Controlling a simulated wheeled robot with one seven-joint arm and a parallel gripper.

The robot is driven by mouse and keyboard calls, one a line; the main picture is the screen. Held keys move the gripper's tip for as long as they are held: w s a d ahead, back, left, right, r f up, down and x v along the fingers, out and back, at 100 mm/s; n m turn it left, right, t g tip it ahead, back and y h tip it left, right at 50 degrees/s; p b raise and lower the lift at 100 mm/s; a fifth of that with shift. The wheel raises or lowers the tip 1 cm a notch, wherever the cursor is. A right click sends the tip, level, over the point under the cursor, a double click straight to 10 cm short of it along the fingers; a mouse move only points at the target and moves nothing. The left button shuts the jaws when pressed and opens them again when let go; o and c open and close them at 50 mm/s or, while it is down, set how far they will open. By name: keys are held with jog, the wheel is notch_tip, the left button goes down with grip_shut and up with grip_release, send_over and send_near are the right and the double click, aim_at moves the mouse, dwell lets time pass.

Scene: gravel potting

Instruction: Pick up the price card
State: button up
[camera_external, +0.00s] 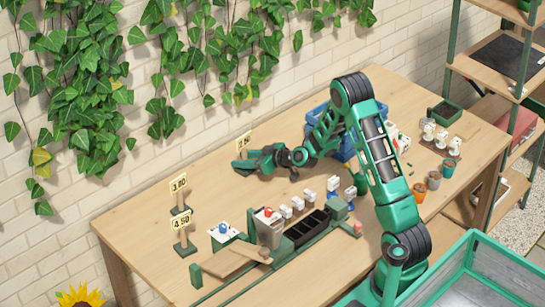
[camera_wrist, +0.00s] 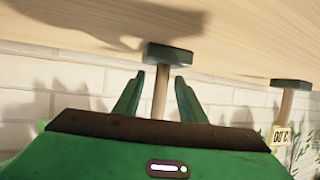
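Three price cards on wooden posts with green bases are on the wooden table. The far card (camera_external: 244,139), which seems to read 3.50, shows behind my gripper (camera_external: 243,166). The 3.00 card (camera_external: 178,183) and the 4.50 card (camera_external: 181,220) stand at the left. In the wrist view, which is upside down, my gripper (camera_wrist: 158,98) is open, with a finger on each side of a wooden post (camera_wrist: 161,92) and gaps beside it. That post's green base (camera_wrist: 168,53) shows beyond the fingertips; its card is hidden behind my gripper body. Another price card (camera_wrist: 281,136) shows at the right.
A blue crate (camera_external: 345,145) stands behind my arm. A wooden ramp (camera_external: 237,260), a black tray (camera_external: 307,229) and small pots are at the table's front. Terracotta pots (camera_external: 434,180) are at the right. The brick wall (camera_external: 150,155) with ivy runs close behind the cards.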

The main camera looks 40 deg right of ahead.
jog(key=shift+x, duration=1.85)
jog(key=shift+s+f, duration=0.1)
grip_shut()
